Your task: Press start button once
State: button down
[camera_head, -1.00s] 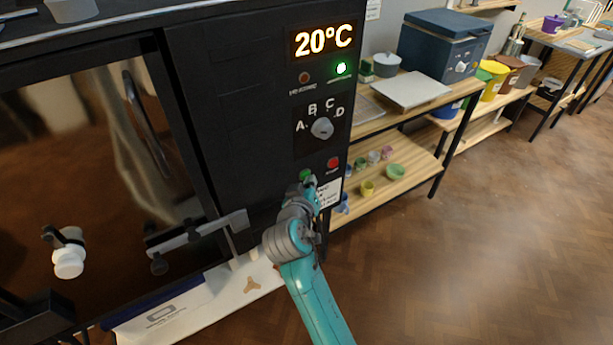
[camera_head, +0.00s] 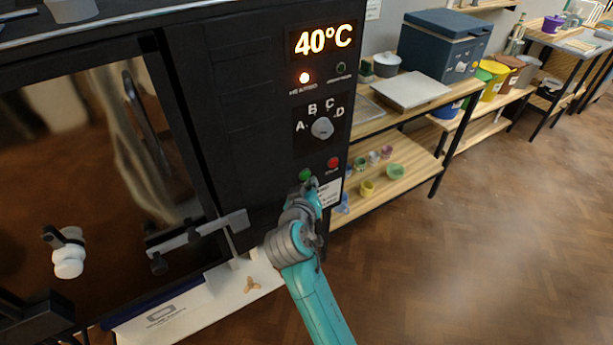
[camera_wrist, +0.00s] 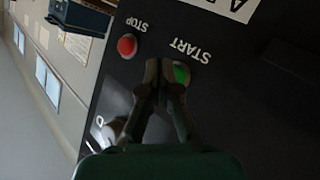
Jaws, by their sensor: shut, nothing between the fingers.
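The green start button (camera_head: 305,174) is on the lower part of the black kiln panel. In the wrist view the start button (camera_wrist: 181,73) shows beside the word START, partly covered by my fingertips. My gripper (camera_head: 311,184) is shut and empty, its tips at or just in front of the button; I cannot tell if they touch. It also shows in the wrist view (camera_wrist: 164,68). The red stop button (camera_head: 333,162) is to the right of the start button. The display (camera_head: 323,39) reads 40°C and the orange HEATING lamp (camera_head: 304,78) is lit. The green lamp (camera_head: 341,68) is dark.
A selector knob (camera_head: 322,128) marked A to D sits above the buttons. Wooden shelves (camera_head: 400,165) with small pots stand right of the kiln. The floor (camera_head: 480,260) at right is clear. A latch bar (camera_head: 200,232) juts out at left.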

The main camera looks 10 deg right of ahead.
jog(key=shift+s+d, duration=0.1)
jog(key=shift+s, duration=0.2)
jog(key=shift+s+d, duration=0.25)
jog(key=shift+s, duration=0.55)
jog(key=shift+s+d, duration=0.25)
jog(key=shift+s, duration=0.5)
jog(key=shift+s+d, duration=0.25)
jog(key=shift+s, duration=0.55)
jog(key=s+d+f+n+y, duration=0.1)
jog(key=s+f+y, duration=0.2)
jog(key=s+f, duration=0.6)
jog(key=s+d+f+n+y, duration=0.15)
jog(key=s+f, duration=0.35)
jog(key=s, duration=0.7)
jog(key=s+r+m+y, duration=0.1)
jog(key=s+r, duration=0.3)
jog(key=s, duration=0.8)
jog(key=s+r+m+t, duration=0.1)
jog(key=s+r, duration=0.3)
jog(key=s, duration=0.8)
jog(key=shift+s+d+r+m+t+y, duration=0.15)
jog(key=shift+s+r+m+t+y, duration=0.1)
jog(key=shift+m+t+y, duration=0.15)
